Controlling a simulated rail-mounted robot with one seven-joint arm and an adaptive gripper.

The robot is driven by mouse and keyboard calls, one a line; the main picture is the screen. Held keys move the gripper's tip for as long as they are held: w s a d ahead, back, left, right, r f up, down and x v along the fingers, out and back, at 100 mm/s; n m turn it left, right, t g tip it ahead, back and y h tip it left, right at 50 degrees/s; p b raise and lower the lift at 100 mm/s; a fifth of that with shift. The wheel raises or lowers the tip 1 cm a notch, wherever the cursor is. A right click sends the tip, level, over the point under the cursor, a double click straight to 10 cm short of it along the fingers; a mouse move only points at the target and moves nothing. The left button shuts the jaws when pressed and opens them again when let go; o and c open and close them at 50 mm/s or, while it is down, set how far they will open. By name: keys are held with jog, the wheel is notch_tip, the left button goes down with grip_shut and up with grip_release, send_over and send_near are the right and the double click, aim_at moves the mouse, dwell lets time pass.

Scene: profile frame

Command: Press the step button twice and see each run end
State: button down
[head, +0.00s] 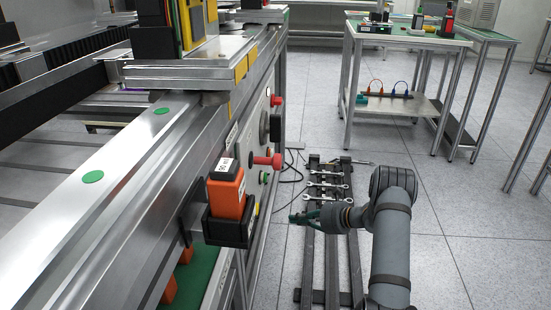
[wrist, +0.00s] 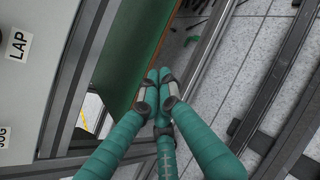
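In the head view, a green button (head: 265,178) and a red mushroom knob (head: 265,161) stick out from the side panel of the profile frame (head: 137,160). Another red knob (head: 276,100) is farther back. I cannot tell which control is the step button; no step label is readable. My gripper (head: 298,218) is to the right of the panel and apart from it, over the floor. In the wrist view, my gripper's teal fingers (wrist: 158,76) come together at the tips with nothing between them. The panel there carries LAP (wrist: 19,46) and JOG (wrist: 3,137) labels; no button shows.
An orange device in a black holder (head: 228,232) juts from the frame, left of my gripper. A rack with wrenches (head: 328,186) lies on the floor behind my gripper. A workbench (head: 408,33) stands at the back right.

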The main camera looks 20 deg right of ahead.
aim_at(271, 153)
jog(key=w+d+r+m+t, duration=0.2)
jog(key=r+m+t, duration=0.1)
jog(key=r, duration=0.3)
jog(key=w+d+r+m+t+h, duration=0.1)
jog(key=w+d+r+m+t, duration=0.2)
jog(key=r, duration=0.3)
jog(key=w+d+r+m+t, duration=0.2)
jog(key=d+r+m, duration=0.1)
jog(key=r, duration=0.3)
jog(key=shift+w+m+t+h, duration=0.3)
jog(key=shift+t+h, duration=0.1)
jog(key=w+a, duration=0.4)
jog(key=a, duration=0.3)
jog(key=shift+w+a, duration=0.15)
jog(key=shift+a, duration=0.2)
jog(key=shift+a+p, duration=0.1)
jog(key=shift+p, duration=0.2)
jog(key=shift+w+a, duration=0.2)
jog(key=shift+a, duration=0.05)
